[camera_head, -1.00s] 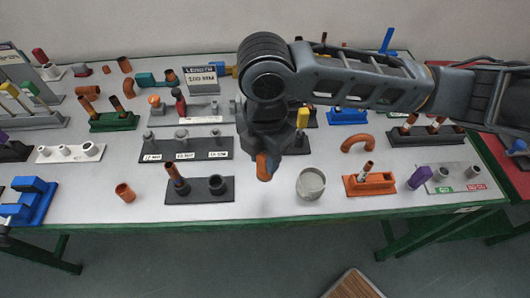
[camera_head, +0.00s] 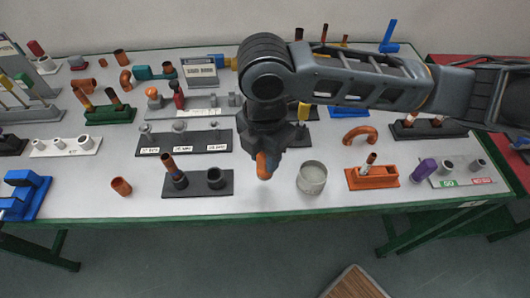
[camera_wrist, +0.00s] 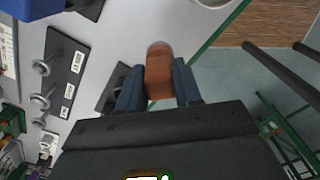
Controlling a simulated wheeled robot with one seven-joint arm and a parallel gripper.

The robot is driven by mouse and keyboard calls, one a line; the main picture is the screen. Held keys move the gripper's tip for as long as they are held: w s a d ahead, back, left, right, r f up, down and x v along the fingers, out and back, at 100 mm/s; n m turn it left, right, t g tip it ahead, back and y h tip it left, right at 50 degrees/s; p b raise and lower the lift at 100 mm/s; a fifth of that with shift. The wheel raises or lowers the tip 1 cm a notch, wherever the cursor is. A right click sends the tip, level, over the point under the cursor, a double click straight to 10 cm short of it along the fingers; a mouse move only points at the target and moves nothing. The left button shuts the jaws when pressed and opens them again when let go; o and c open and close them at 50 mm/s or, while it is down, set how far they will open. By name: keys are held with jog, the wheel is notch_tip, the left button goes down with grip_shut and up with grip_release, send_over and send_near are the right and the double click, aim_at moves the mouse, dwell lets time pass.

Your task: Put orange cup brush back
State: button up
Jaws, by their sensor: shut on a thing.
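My gripper (camera_head: 264,158) is shut on an orange-brown, round-ended piece (camera_head: 264,168), seemingly the orange cup brush. It is held over the front middle of the table. The wrist view shows the piece (camera_wrist: 158,72) between the dark blue fingers (camera_wrist: 158,88), pointing away from the palm; its held end is hidden. A dark two-socket holder (camera_head: 217,186) stands to the left of my gripper, with a brown-tipped stick (camera_head: 170,165) in its left socket; its right socket looks empty. An orange holder (camera_head: 372,180) with an upright stick stands to the right.
A round metal cup (camera_head: 312,180) stands just right of my gripper. An orange pipe piece (camera_head: 121,187) stands at the left front. A dark labelled rack (camera_head: 185,143) lies behind the dark holder. The front edge of the table (camera_head: 300,211) is close, with clear strips between things.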

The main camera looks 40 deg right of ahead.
jog(key=shift+f+b, duration=2.1)
jog(key=shift+f, duration=0.65)
jog(key=o, duration=1)
jog(key=shift+o, duration=0.2)
jog(key=shift+r, duration=0.15)
